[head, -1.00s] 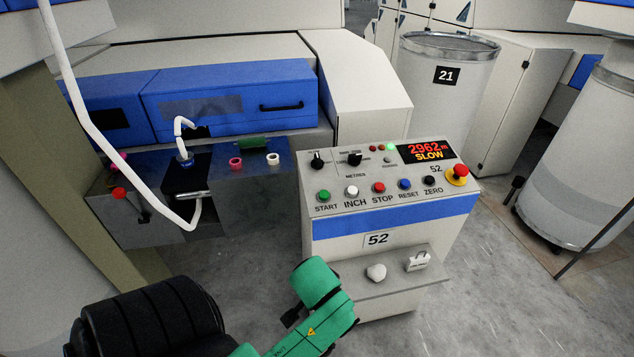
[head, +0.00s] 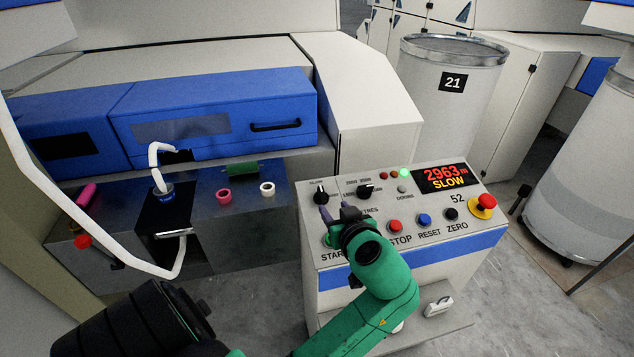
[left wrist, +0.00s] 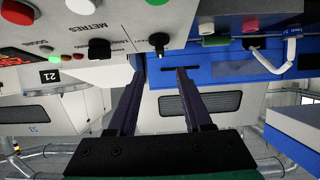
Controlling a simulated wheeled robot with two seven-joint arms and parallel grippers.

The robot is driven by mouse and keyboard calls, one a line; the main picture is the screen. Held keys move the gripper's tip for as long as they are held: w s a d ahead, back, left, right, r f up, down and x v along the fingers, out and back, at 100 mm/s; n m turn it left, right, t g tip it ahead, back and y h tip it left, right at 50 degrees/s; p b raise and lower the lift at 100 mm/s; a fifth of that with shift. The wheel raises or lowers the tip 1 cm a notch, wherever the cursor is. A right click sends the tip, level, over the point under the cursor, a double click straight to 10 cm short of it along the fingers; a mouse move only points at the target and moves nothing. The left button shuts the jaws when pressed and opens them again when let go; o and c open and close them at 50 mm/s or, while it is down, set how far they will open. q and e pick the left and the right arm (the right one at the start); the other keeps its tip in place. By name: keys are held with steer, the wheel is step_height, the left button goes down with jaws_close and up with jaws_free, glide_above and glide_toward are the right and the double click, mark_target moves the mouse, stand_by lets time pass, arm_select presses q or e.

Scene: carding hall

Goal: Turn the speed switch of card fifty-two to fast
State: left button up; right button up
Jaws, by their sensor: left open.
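The card 52 control panel (head: 480,240) stands at the right of centre in the head view. Its display (head: 445,178) reads 2963 m and SLOW. The black knob (head: 320,191) at its upper left, apparently the speed switch, has a small label too small to read. A second black knob (head: 365,191), above METRES, sits to its right. My left gripper (head: 338,211) is open and empty, just in front of the left knob. In the left wrist view that knob (left wrist: 158,41) shows beyond and between the fingertips (left wrist: 155,76), apart from them. My right gripper is out of view.
A red emergency button (head: 485,203) sits at the panel's right end. Stop (head: 395,227), reset and zero buttons line its front; my arm covers part of this row. A steel box with a white sliver tube (head: 160,165) stands left. Can 21 (head: 450,100) is behind.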

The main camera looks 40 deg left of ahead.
mark_target(323, 194)
arm_select(q)
steer(key=shift+p+x, duration=0.45)
steer(key=shift+x, duration=0.4)
steer(key=shift+r+x, duration=0.2)
steer(key=shift+x, duration=1.05)
steer(key=p+x, duration=0.1)
steer(key=x, duration=0.7)
steer(key=shift+f+p, duration=0.1)
steer(key=shift+p, duration=0.2)
steer(key=shift+a+f, duration=0.15)
steer(key=shift+w, duration=0.1)
steer(key=c, duration=0.7)
steer(key=shift+f, duration=0.1)
jaws_close()
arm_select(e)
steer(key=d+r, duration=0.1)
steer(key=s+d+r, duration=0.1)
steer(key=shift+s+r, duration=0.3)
